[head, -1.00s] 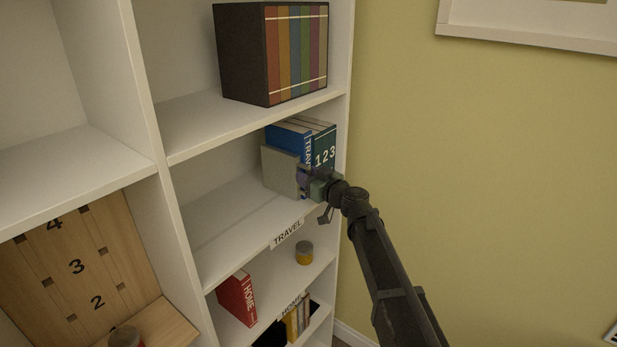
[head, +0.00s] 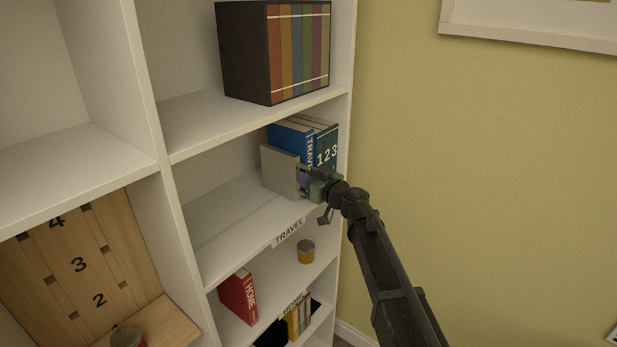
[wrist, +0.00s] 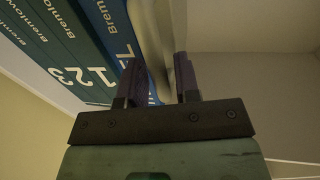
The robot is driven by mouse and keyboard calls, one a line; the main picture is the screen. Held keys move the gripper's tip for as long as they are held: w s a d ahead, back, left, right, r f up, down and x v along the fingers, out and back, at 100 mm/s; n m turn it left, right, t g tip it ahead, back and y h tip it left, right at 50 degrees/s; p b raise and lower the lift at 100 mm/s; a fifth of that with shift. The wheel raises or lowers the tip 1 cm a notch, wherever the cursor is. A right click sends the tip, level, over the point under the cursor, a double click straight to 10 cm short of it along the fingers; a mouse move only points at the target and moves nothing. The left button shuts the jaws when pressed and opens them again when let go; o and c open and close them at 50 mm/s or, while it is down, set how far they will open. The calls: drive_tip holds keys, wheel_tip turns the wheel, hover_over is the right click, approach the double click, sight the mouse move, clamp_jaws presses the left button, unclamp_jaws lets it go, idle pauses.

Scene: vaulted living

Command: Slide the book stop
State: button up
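The book stop, a beige upright plate (head: 280,172), stands on the shelf labelled TRAVEL, left of the books in the head view. My gripper (head: 304,182) is at its front edge. In the wrist view the plate (wrist: 153,40) reaches down between my two fingers (wrist: 157,85), which stand apart. The right finger is close beside it, and a strip of blue book shows between the left finger and the plate. Blue TRAVEL book (head: 291,134) and teal numbered books (head: 326,150) stand upright right of the plate. The plate's base is hidden.
The TRAVEL shelf (head: 225,225) is bare left of the plate. A boxed book set (head: 275,50) is on the shelf above. A cabinet side wall and a yellow wall (head: 480,180) are at the right.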

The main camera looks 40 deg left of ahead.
drive_tip(key=shift+o, duration=0.5)
drive_tip(key=shift+d, duration=0.1)
drive_tip(key=v, duration=1)
drive_tip(key=shift+d, duration=0.3)
drive_tip(key=shift+s, duration=0.15)
